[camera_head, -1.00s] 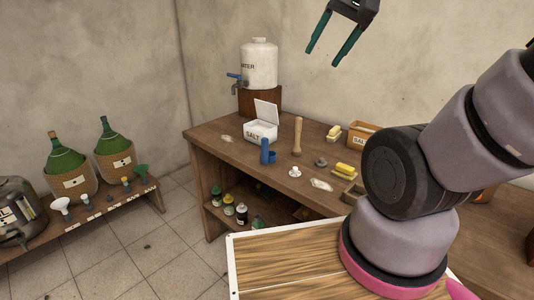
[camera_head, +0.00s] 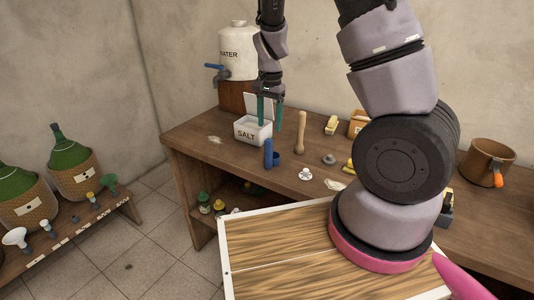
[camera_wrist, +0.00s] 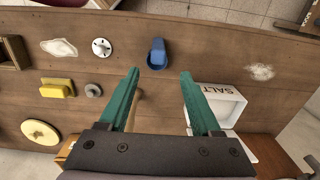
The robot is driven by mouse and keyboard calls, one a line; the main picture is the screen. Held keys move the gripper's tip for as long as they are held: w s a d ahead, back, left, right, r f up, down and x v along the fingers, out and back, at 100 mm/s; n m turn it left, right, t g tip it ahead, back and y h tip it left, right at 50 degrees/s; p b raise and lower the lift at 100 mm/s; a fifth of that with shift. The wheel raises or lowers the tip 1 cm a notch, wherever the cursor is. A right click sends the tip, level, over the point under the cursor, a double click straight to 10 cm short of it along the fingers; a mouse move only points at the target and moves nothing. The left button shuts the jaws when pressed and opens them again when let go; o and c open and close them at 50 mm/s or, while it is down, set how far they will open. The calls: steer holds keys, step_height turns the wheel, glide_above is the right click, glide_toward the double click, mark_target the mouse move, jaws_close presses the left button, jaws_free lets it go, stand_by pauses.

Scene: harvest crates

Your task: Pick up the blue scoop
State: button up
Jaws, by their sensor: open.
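My gripper (camera_head: 269,122) points down above the table, behind and above the scoop. In the wrist view my gripper (camera_wrist: 160,72) is open and empty, with its two green fingers apart.
The white salt box (camera_head: 252,130), its lid raised, stands close behind the scoop. A wooden pestle (camera_head: 300,132) stands to the right. A white knob-like item (camera_head: 305,174) and a grey one (camera_head: 329,159) lie nearby. The water container (camera_head: 238,52) is at the back.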

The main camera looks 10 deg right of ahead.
mark_target(269, 152)
steer(key=shift+w+f, duration=0.15)
steer(key=shift+f, duration=0.35)
step_height(269, 152, down, 5)
steer(key=shift+f, duration=0.1)
steer(key=f, duration=0.4)
steer(key=shift+s+f, duration=0.1)
steer(key=shift+s, duration=0.3)
steer(key=shift+f, duration=0.5)
jaws_close()
